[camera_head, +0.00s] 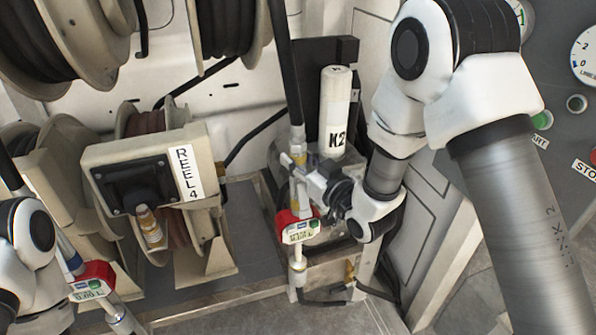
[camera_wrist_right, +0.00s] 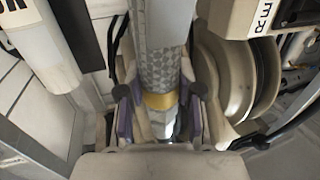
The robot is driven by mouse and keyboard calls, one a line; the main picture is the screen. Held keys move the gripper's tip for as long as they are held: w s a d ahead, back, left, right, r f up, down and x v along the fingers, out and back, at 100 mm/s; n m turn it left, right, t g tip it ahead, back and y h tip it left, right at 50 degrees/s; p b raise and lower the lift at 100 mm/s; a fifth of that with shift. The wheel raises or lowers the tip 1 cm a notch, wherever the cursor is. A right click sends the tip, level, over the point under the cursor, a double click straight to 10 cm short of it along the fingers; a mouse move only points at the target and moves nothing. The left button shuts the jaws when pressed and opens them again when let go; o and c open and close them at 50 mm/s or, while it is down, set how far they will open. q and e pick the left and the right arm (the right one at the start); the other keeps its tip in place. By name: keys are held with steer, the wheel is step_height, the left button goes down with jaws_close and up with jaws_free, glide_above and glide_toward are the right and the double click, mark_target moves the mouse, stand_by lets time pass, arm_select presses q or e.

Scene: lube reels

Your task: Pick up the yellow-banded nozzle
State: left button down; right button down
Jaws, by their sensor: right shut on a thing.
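The yellow-banded nozzle (camera_head: 298,159) hangs upright at the end of a black hose, right of centre in the head view. A red-and-white meter (camera_head: 297,228) sits below the grip. My right gripper (camera_head: 306,180) reaches it from the right and is shut on it. In the right wrist view the yellow band of the nozzle (camera_wrist_right: 160,101) lies between the purple-padded fingers of my right gripper (camera_wrist_right: 159,119), which touch its sides. The fingers partly hide the nozzle. My left arm shows at the lower left, but its gripper is not visible.
A white K2 cylinder (camera_head: 335,108) stands just behind my right gripper. The REEL 4 housing (camera_head: 143,172) is to the left. A blue-banded nozzle (camera_head: 74,264) with a red meter (camera_head: 92,283) is at the lower left. A grey control panel (camera_head: 560,90) is at the right.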

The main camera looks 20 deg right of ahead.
mark_target(302, 141)
step_height(302, 141, up, 5)
steer(key=shift+r, duration=0.2)
steer(key=p+v, duration=1.7)
steer(key=v, duration=0.1)
steer(key=shift+p, duration=0.4)
stand_by(0.4)
steer(key=shift+s+r+p, duration=0.1)
steer(key=shift+r+p, duration=0.75)
steer(key=shift+p, duration=0.05)
steer(key=shift+f, duration=0.1)
